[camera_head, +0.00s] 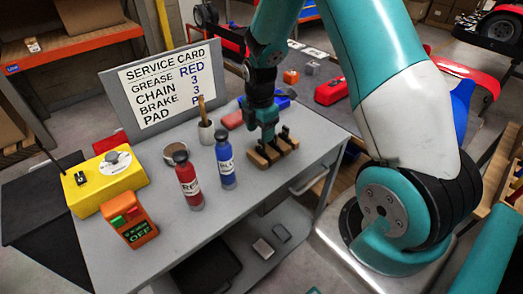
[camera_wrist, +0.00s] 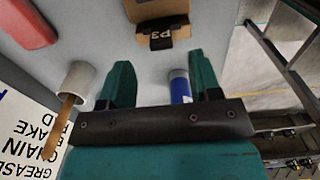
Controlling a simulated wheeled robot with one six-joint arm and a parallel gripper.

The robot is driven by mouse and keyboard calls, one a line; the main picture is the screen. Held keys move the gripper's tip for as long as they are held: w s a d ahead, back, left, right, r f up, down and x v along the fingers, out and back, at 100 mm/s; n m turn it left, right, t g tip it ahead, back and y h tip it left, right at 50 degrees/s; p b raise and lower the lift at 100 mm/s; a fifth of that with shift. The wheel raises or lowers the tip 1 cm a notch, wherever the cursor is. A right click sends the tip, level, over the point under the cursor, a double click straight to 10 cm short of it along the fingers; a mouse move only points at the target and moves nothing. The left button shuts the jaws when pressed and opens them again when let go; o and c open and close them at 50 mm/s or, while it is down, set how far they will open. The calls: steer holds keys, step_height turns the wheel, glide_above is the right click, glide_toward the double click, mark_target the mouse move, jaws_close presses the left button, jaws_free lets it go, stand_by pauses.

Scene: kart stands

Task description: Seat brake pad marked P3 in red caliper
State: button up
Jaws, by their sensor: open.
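The brake pad marked P3 (camera_wrist: 157,39) is a dark piece in a tan wooden rack (camera_wrist: 140,10). It shows in the wrist view just beyond the fingertips, about midway between them. In the head view the rack (camera_head: 270,150) sits near the right edge of the grey bench, with several dark pads upright in it. My gripper (camera_wrist: 162,68) is open and empty; in the head view it (camera_head: 267,132) is at the rack, partly hiding it. I cannot make out which red piece is the caliper: a red object (camera_head: 332,91) lies on a stand behind.
On the bench (camera_head: 150,235) stand a red bottle (camera_head: 187,182), a blue bottle (camera_head: 225,163), a brush cup (camera_head: 206,132), a yellow box (camera_head: 106,183), an orange switch box (camera_head: 130,222) and a service card (camera_head: 168,84). A flat red piece (camera_wrist: 25,22) lies beside the rack.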

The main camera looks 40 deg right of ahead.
mark_target(261, 151)
steer(key=f+p, duration=0.1)
steer(key=f, duration=0.4)
steer(key=shift+s+d+p, duration=0.1)
steer(key=shift+d+p, duration=0.1)
steer(key=shift+p, duration=0.15)
steer(key=c, duration=1)
